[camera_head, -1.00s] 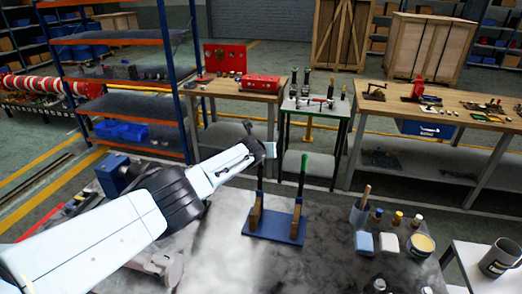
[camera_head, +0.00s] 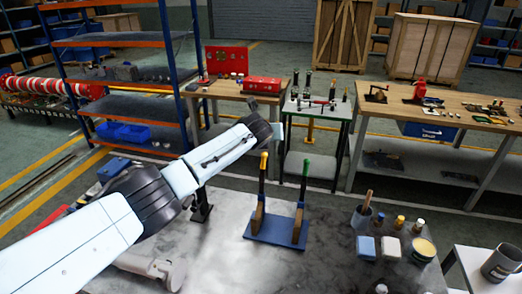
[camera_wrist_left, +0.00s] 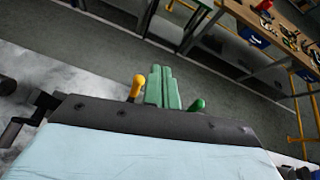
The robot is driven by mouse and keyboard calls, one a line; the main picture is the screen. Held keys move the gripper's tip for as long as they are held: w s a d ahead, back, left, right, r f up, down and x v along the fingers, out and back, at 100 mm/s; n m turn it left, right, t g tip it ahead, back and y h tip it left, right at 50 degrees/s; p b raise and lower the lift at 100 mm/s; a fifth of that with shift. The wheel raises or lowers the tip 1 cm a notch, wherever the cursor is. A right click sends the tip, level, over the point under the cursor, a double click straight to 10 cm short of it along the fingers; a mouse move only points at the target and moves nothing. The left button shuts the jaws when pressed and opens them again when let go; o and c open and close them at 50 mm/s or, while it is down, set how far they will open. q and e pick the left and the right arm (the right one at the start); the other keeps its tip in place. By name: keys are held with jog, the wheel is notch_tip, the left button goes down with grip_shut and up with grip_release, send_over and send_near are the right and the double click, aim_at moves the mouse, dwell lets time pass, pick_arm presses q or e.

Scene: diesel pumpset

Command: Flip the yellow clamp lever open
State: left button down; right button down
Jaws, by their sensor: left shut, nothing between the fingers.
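The yellow clamp lever (camera_head: 263,168) stands upright with a yellow tip on a black bar, at the left of a blue base plate (camera_head: 275,233). A similar green-tipped lever (camera_head: 304,172) stands upright at its right. My left gripper (camera_head: 281,130) is shut and empty, above and slightly right of the yellow tip in the head view, apart from it in the picture. In the left wrist view, the shut green fingers (camera_wrist_left: 162,88) show between the yellow tip (camera_wrist_left: 138,84) and the green tip (camera_wrist_left: 197,105). Depth between fingers and levers is unclear. My right gripper is out of view.
The grey bench (camera_head: 225,255) carries a brush cup (camera_head: 361,217), several small bottles, blue (camera_head: 365,247) and white (camera_head: 391,247) blocks and a yellow tin (camera_head: 423,248) at right. A grey cylindrical part (camera_head: 150,266) lies under my left arm.

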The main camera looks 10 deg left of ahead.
pick_arm(q)
notch_tip(320, 180, up, 2)
jog(key=shift+a+r, duration=0.1)
dwell(0.4)
